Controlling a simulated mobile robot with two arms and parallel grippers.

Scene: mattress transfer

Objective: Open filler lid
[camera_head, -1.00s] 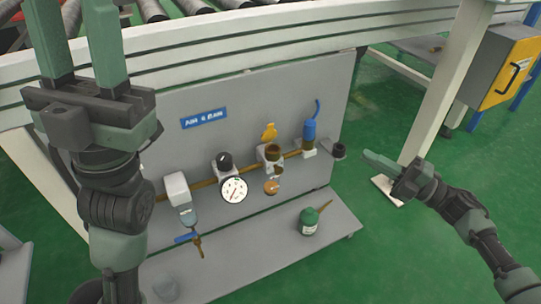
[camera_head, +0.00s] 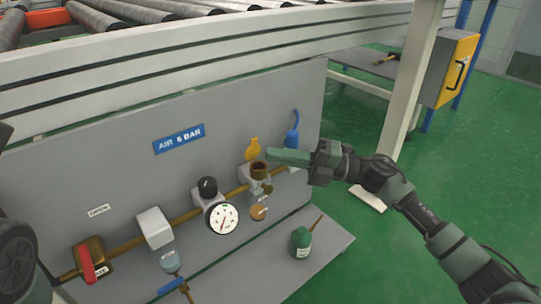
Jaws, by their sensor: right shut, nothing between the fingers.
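The lid stands upright behind the lubricator's dark round top. My right gripper (camera_head: 272,156) is shut and empty. Its green fingers point left, with their tips just right of the lid and over the right side of the lubricator's top. I cannot tell whether they touch it. The fingers hide part of the panel and the lower part of the blue part. My left gripper is out of view; only dark parts of my left arm show at the left edge.
A pressure gauge (camera_head: 222,218), a grey-white filter (camera_head: 155,228) and a red-handled valve (camera_head: 87,262) sit on the pipe to the left. A blue hooked part (camera_head: 293,136) is right of the lid. A green oil bottle (camera_head: 301,242) stands on the lower shelf (camera_head: 327,245).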

